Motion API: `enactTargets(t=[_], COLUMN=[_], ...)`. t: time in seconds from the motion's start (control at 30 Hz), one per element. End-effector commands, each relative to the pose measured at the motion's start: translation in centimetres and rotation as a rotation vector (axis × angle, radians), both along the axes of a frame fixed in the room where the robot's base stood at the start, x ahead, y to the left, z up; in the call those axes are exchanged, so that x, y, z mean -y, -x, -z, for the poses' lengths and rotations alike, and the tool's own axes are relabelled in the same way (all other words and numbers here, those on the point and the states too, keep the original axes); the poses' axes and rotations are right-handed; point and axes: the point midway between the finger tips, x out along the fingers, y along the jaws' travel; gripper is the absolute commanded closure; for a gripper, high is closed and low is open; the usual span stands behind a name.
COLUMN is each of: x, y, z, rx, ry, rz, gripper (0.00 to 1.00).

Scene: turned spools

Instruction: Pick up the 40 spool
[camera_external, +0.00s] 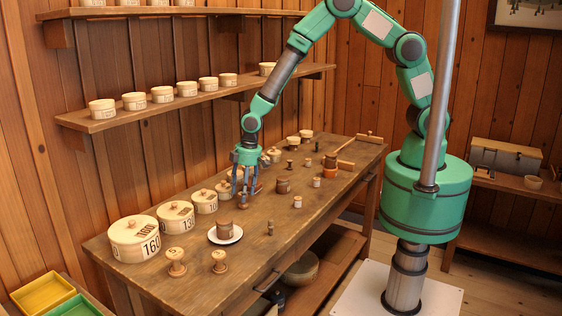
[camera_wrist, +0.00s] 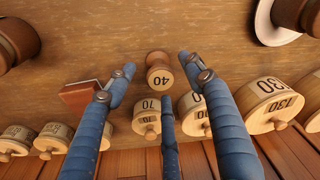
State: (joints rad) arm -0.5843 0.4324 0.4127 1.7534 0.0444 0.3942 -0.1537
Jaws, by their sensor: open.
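The 40 spool (camera_wrist: 159,76) is a small pale turned wooden piece with "40" on its top face, upside down in the wrist view. It stands on the table between the spread blue fingers of my gripper (camera_wrist: 157,66). The gripper is open, and no finger clearly touches the spool. In the external view my gripper (camera_external: 245,187) points down low over the table's middle, near the row of round boxes.
A red-brown block (camera_wrist: 84,94) lies close beside the left finger. Lidded round boxes, including one marked 70 (camera_wrist: 147,121) and one marked 130 (camera_wrist: 269,103), stand close by. A white plate (camera_external: 238,238) bears a brown pot. Several other spools stand around the wooden table (camera_external: 335,200).

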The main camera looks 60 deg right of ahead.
Motion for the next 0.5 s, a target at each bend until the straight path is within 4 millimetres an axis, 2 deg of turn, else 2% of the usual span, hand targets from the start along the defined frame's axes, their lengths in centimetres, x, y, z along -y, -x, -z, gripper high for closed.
enactTargets(t=[0.2,0.5], x=[-0.2,-0.3], y=[-0.2,-0.3], z=[2.4,3.0], rx=[-0.001,0.000], ry=[0.001,0.000], rz=[0.000,0.000], gripper=[0.47,0.47])
